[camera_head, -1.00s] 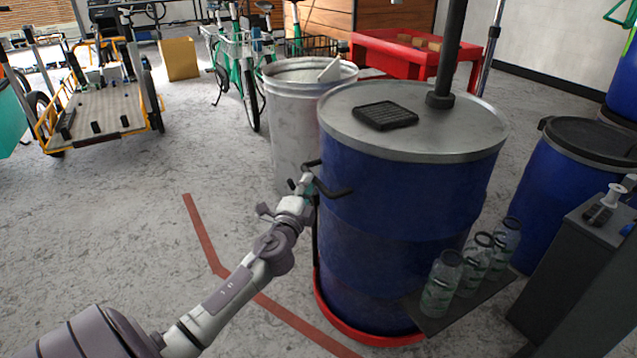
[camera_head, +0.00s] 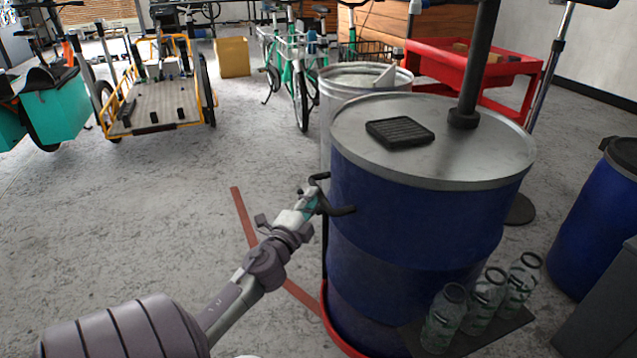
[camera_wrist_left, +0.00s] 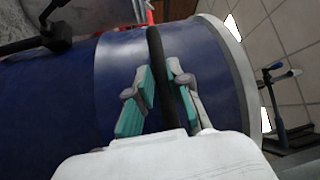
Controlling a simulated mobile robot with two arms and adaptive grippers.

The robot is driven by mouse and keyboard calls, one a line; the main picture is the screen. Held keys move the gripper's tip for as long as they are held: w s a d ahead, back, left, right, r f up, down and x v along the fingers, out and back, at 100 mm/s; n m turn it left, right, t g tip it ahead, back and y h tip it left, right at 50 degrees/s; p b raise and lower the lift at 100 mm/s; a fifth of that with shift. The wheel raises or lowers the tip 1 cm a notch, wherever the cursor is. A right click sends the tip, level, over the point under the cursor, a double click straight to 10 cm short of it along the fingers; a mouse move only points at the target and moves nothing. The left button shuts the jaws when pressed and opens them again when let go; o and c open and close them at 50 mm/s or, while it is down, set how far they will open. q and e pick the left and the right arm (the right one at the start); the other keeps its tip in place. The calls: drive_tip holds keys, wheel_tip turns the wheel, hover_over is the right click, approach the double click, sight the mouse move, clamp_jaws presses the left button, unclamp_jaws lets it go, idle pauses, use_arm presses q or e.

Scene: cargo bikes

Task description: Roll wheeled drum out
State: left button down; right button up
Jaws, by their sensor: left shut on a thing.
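The wheeled drum (camera_head: 400,220) is a large blue barrel with a grey metal lid, standing upright on a red base ring (camera_head: 338,335) in the head view. A dark handle bar runs up its left side; it also shows in the left wrist view (camera_wrist_left: 157,50). My left gripper (camera_head: 318,200) is at the drum's left side, shut on this handle (camera_head: 340,210). In the left wrist view its teal-padded fingers (camera_wrist_left: 162,95) lie on both sides of the dark bar, in front of the drum's blue wall (camera_wrist_left: 70,95). My right gripper is not in view.
A black grate (camera_head: 400,131) and a dark post (camera_head: 474,60) are on the lid. Bottles (camera_head: 487,300) stand on a shelf at the drum's front right. A white bin (camera_head: 365,77) stands behind. Another blue drum (camera_head: 600,210) is right.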

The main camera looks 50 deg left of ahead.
use_arm(q)
drive_tip(key=shift+s+a+r+y, duration=0.15)
drive_tip(key=shift+a+r+y, duration=0.25)
drive_tip(key=shift+a+r, duration=0.1)
drive_tip(key=c, duration=1.4)
unclamp_jaws()
drive_tip(key=shift+c, duration=0.2)
drive_tip(key=o, duration=0.3)
drive_tip(key=shift+s+a, duration=0.15)
drive_tip(key=shift+s, duration=0.1)
drive_tip(key=shift+o, duration=0.2)
drive_tip(key=shift+w+f, duration=0.1)
drive_tip(key=shift+f, duration=0.1)
drive_tip(key=v, duration=1.2)
drive_tip(key=shift+r, duration=0.1)
